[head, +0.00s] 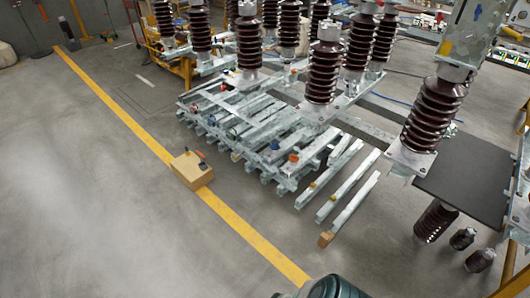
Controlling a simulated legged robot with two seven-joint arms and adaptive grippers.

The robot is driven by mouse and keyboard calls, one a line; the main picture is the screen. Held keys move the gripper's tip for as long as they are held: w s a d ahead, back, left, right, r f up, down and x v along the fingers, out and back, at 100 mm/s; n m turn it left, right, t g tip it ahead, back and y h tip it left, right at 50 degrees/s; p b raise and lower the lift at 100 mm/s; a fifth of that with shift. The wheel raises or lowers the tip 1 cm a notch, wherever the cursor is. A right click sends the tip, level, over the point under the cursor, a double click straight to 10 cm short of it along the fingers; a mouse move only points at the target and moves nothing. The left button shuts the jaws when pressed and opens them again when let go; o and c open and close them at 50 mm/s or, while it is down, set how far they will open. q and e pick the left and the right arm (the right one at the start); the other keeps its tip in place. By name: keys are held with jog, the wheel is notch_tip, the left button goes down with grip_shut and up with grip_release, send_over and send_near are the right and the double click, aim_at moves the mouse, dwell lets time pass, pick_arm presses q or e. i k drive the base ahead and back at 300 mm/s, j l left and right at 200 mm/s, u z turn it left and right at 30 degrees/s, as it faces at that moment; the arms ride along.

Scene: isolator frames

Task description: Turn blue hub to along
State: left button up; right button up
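A small blue piece (274,145) sits on the stacked metal bars in the middle of the view, left of an orange-red piece (293,157). Another small blue piece (211,120) sits further left and back on the same bars. I cannot tell which of them is the blue hub, and both are too small to tell which way they are turned. Neither of my grippers is in view.
Metal bars (345,185) lie low under tall brown ribbed insulators (325,70). A cardboard box (190,170) with small items on top stands on the yellow floor line (250,240). A dark panel (465,180) is at right. The grey floor (80,200) at left is clear.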

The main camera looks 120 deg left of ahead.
aim_at(274, 147)
jog(key=u, duration=3.7)
